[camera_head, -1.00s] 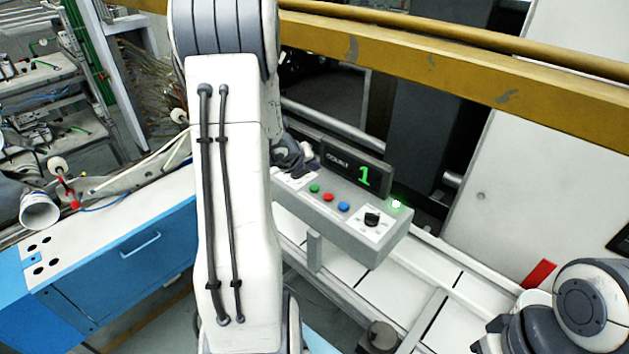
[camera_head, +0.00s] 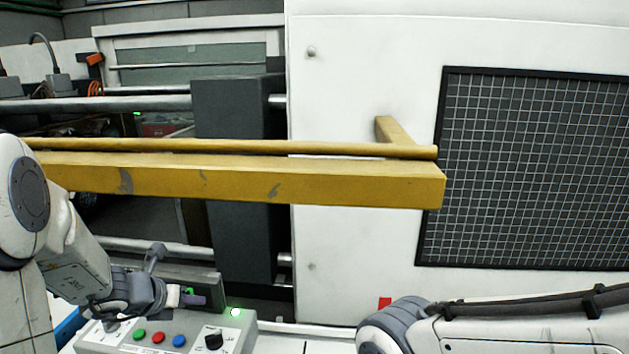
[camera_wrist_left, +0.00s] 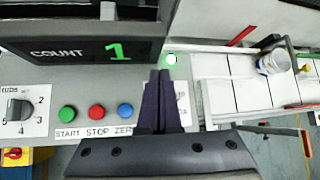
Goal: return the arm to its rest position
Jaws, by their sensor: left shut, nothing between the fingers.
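My left gripper (camera_head: 192,298) is in front of the control box (camera_head: 125,348) at the lower left of the head view. In the left wrist view its two dark fingers (camera_wrist_left: 160,100) are together with nothing between them. They overlap the panel beside the blue button (camera_wrist_left: 125,110), so contact cannot be told. My left arm (camera_head: 70,260) comes in from the left edge. My right arm (camera_head: 530,325) lies across the lower right, and its gripper is out of view. The display (camera_wrist_left: 85,48) reads COUNT 1.
A worn yellow beam (camera_head: 240,180) crosses above the control box. A white panel (camera_head: 365,60) and a mesh window (camera_head: 530,170) are behind it. The knob (camera_head: 214,339) and a lit green lamp (camera_head: 235,312) show on the box. A white cup (camera_wrist_left: 272,62) stands on the right.

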